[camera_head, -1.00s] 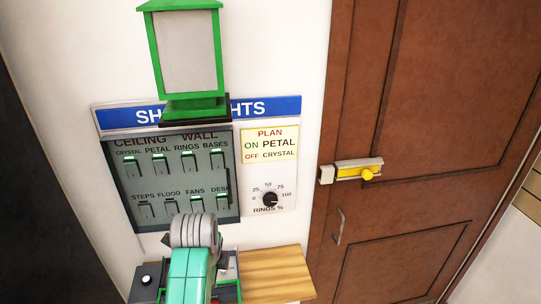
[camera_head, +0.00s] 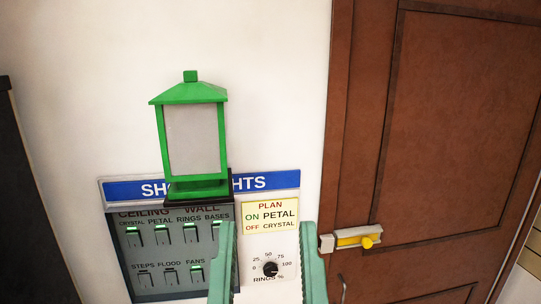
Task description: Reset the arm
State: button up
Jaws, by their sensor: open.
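Two teal prongs, which look like the fingers of my gripper (camera_head: 267,226), rise from the bottom edge of the view. They stand wide apart with nothing gripped between them. The rest of my arm is out of view below. The left finger overlaps the right edge of the switch panel (camera_head: 154,250) and hides its lower right switch. The dial (camera_head: 270,268) shows in the gap between the fingers, behind them. Whether the fingers touch the wall board cannot be told.
A green lantern (camera_head: 193,140) stands out in front of the blue sign (camera_head: 266,182). A yellow plan card (camera_head: 270,216) hangs above the dial. A brown door (camera_head: 460,120) with a yellow-and-grey latch (camera_head: 352,239) is at the right. The white wall above is clear.

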notch_tip(320, 180, up, 14)
jog(key=p, duration=1)
jog(key=shift+f, duration=0.15)
jog(key=shift+w, duration=0.1)
jog(key=shift+c, duration=0.4)
